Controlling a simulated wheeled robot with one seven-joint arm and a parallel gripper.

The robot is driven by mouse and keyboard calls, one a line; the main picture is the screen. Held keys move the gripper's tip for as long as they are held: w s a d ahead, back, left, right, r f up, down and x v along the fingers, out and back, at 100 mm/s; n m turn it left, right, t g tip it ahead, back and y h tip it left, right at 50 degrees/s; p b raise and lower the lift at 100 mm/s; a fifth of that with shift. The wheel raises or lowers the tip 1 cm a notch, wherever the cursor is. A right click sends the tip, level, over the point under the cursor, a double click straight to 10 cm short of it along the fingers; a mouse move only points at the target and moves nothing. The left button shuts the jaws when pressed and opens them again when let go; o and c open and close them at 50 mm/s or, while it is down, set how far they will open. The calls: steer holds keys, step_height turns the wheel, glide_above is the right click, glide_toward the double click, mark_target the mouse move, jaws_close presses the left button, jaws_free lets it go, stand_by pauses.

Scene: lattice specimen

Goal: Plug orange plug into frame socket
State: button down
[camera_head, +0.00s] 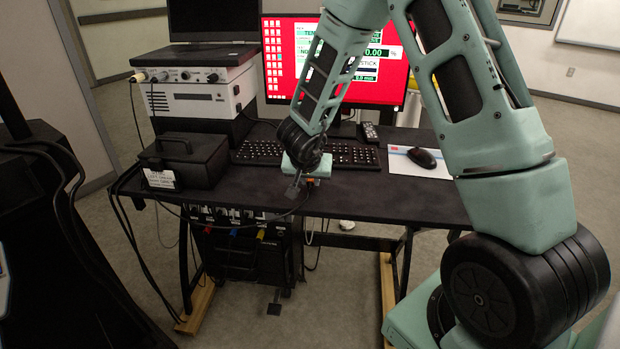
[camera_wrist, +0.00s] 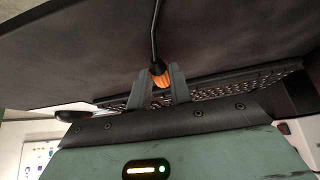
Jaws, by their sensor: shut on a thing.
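The orange plug (camera_wrist: 161,76) sits between the two fingers of my gripper (camera_wrist: 160,88) in the wrist view. A dark cable runs from the plug toward the top of that view. In the head view my gripper (camera_head: 295,188) is over the front part of the black desk, and the plug is mostly hidden there. A black equipment frame (camera_head: 240,240) stands under the desk's front edge, with several coloured connectors along its top. It is apart from the gripper. I cannot tell which opening is the socket.
The black desk (camera_head: 370,193) carries a keyboard (camera_head: 350,156), a mouse (camera_head: 424,158) on a pad, a black box (camera_head: 184,160) and a white instrument (camera_head: 195,92) under a laptop. A red-screened monitor (camera_head: 285,60) stands behind. Loose cables hang at the desk's left.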

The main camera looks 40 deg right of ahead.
steer(key=shift+r+p, duration=1.95)
steer(key=shift+p, duration=0.2)
